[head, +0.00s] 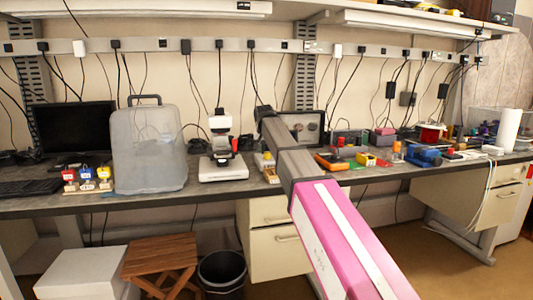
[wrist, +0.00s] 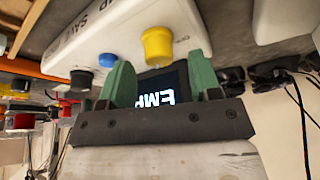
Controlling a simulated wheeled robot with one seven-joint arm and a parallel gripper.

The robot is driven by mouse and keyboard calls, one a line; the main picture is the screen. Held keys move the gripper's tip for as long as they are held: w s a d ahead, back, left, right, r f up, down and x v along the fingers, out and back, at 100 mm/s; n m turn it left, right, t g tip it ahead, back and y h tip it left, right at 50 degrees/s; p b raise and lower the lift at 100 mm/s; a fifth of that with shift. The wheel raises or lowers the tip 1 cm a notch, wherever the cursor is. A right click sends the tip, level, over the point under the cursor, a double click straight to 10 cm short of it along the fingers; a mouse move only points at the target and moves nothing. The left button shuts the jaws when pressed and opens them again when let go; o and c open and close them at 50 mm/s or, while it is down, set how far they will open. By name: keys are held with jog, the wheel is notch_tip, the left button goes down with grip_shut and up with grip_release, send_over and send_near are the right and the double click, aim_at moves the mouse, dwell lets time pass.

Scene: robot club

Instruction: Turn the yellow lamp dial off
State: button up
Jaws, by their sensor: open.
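In the wrist view a yellow dial (wrist: 157,45) stands out from the front of a white device (wrist: 120,28). A dark display (wrist: 160,88) with bright letters is beside it, partly behind my fingers. My gripper (wrist: 160,62) has two green fingers, spread apart and empty. The dial lies between and just beyond the fingertips in the picture; I cannot tell whether they touch it. In the head view my arm hides the gripper and the dial cannot be made out.
The workbench (head: 345,177) is crowded. An orange meter (head: 333,161) and a blue tool (head: 423,155) lie to the right. Cables hang along the back wall.

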jog(key=shift+x, duration=1.1)
jog(key=c, duration=0.9)
